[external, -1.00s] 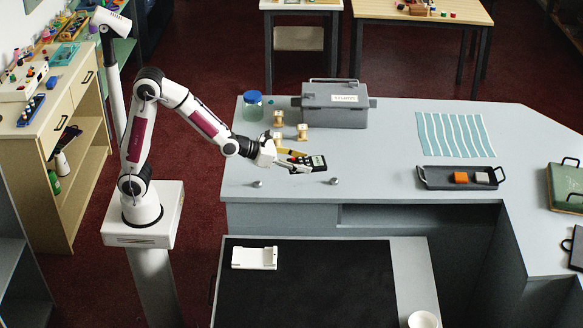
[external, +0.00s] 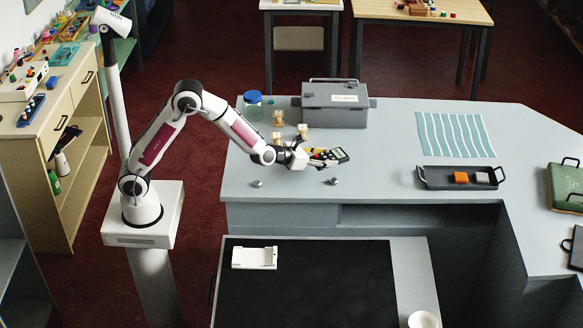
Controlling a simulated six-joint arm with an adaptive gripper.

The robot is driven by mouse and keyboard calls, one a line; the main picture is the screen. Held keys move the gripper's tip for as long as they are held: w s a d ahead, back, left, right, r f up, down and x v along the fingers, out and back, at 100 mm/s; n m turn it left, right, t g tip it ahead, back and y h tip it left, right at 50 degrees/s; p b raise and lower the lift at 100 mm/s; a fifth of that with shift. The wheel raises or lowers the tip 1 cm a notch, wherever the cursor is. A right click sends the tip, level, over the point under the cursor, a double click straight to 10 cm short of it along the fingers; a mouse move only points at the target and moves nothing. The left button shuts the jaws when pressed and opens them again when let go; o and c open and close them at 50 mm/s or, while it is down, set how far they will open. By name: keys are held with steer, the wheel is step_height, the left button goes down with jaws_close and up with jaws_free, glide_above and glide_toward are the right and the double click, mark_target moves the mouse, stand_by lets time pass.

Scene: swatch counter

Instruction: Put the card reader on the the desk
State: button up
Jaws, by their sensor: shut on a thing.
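The card reader (external: 336,155) is a small dark handheld device with light keys, seen in the external view over the grey counter (external: 385,190). My gripper (external: 318,159) is shut on the card reader's left end. The reader is tilted and appears to be held above the counter top; its exact height is hard to tell. My fingers hide part of it. A lower desk surface with a black top (external: 310,285) is in front of the counter.
Two metal knobs (external: 334,181), small blocks (external: 278,117), a jar (external: 253,100), a grey toolbox (external: 335,105) and a dark tray (external: 430,180) are on the counter.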

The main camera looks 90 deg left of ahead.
steer(key=w+a+r+n+g+y, duration=0.1)
steer(key=w+a+r, duration=0.1)
steer(key=a, duration=0.8)
steer(key=w+a+r+n+g+y, duration=0.1)
steer(key=w+a+r+n+y, duration=0.1)
steer(key=a, duration=0.8)
steer(key=shift+w+r+n, duration=0.2)
steer(key=shift+w+n, duration=0.1)
steer(key=shift+w, duration=0.35)
steer(key=shift+f, duration=0.1)
glide_above(335, 145)
steer(key=shift+a+f, duration=0.15)
steer(key=shift+f, duration=2.9)
steer(key=shift+f, duration=0.15)
steer(key=shift+f, duration=1.75)
steer(key=shift+f, duration=0.1)
steer(key=o, duration=1.5)
steer(key=shift+f, duration=0.1)
